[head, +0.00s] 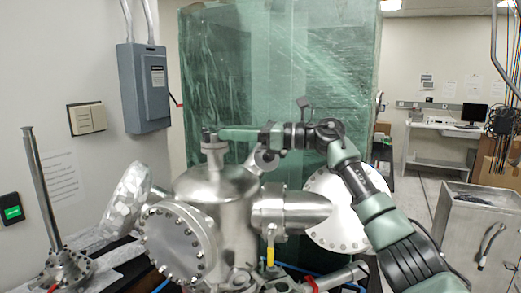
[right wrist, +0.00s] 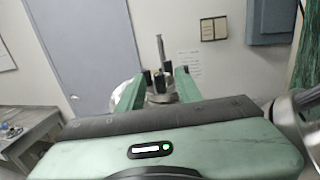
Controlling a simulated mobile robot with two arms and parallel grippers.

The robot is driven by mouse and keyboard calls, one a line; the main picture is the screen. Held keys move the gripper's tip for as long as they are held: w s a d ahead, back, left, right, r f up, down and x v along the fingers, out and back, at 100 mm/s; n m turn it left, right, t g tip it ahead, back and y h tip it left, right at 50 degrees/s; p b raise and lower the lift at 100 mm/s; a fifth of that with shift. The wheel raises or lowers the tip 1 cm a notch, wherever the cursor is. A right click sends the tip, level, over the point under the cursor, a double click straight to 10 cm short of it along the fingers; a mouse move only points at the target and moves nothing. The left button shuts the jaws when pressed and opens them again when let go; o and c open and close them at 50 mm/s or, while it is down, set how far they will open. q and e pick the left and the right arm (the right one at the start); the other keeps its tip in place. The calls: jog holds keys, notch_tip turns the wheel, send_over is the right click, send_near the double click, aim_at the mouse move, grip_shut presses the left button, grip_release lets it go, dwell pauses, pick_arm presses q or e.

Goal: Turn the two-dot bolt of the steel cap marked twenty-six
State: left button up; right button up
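A small steel cap (head: 213,147) tops the short neck of the steel vacuum chamber in the head view. In the right wrist view, the cap (right wrist: 161,98) shows beyond my fingers, with dark upright bolts (right wrist: 146,77) on it. I cannot read a number or make out dots on the bolts. My right gripper (head: 208,134) reaches in from the right at the height of the cap's top. In the right wrist view its two green fingers (right wrist: 160,80) are apart, with the bolts showing between them. I cannot tell whether they touch a bolt. My left gripper is not in view.
The chamber body (head: 222,200) carries a large bolted flange (head: 180,243) at front left and a side port (head: 290,211) at right. A steel rod on a flange (head: 45,195) stands at far left. A film-wrapped green stack (head: 330,60) rises behind.

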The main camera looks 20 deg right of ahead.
jog(key=m+t+h+b, duration=0.1)
jog(key=b, duration=0.1)
jog(key=m+t+h+b, duration=0.1)
jog(key=b, duration=0.1)
jog(key=m+t+h+b, duration=0.1)
jog(key=t+b, duration=0.1)
jog(key=shift+s+a+f+b, duration=0.35)
jog(key=shift+a+b, duration=0.05)
jog(key=b+v, duration=0.3)
jog(key=v, duration=0.4)
jog(key=shift+s+r+m+h, duration=0.3)
jog(key=shift+r, duration=0.1)
jog(key=shift+d, duration=0.2)
